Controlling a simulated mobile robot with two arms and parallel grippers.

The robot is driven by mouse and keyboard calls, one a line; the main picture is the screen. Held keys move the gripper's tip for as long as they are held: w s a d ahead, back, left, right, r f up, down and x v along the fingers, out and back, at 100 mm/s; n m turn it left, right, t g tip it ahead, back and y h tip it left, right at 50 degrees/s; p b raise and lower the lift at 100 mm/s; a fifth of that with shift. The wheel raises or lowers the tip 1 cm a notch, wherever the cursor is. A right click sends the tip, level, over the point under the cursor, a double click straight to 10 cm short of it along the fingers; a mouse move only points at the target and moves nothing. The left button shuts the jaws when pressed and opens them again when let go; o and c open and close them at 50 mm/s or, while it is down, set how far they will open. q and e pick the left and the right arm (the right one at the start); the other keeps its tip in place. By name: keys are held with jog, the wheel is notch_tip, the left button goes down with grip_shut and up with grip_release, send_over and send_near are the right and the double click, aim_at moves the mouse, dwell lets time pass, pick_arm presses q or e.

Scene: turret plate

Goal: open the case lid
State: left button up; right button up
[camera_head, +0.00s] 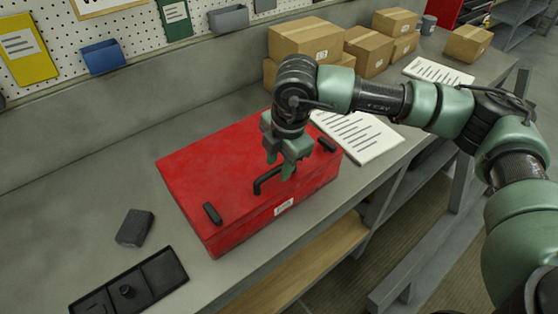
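The red case (205,172) sits on the grey workbench with its lid down. A black handle (262,184) stands near the front edge of the lid, between two black latches, one at the left (212,213) and one at the right (327,145). A white label is on the front face. My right gripper (280,172) points down over the front of the lid, right at the handle. Its fingers look apart, with the handle's right end beside or between them; I cannot tell whether they touch it. My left gripper is not in view.
A black block (135,228) and a black tray (130,287) lie left of the case. A paper sheet (360,138) lies right of it. Cardboard boxes (305,40) stand behind. A pegboard (130,35) with bins runs along the back.

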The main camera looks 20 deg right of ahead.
grip_shut()
dwell(1.3)
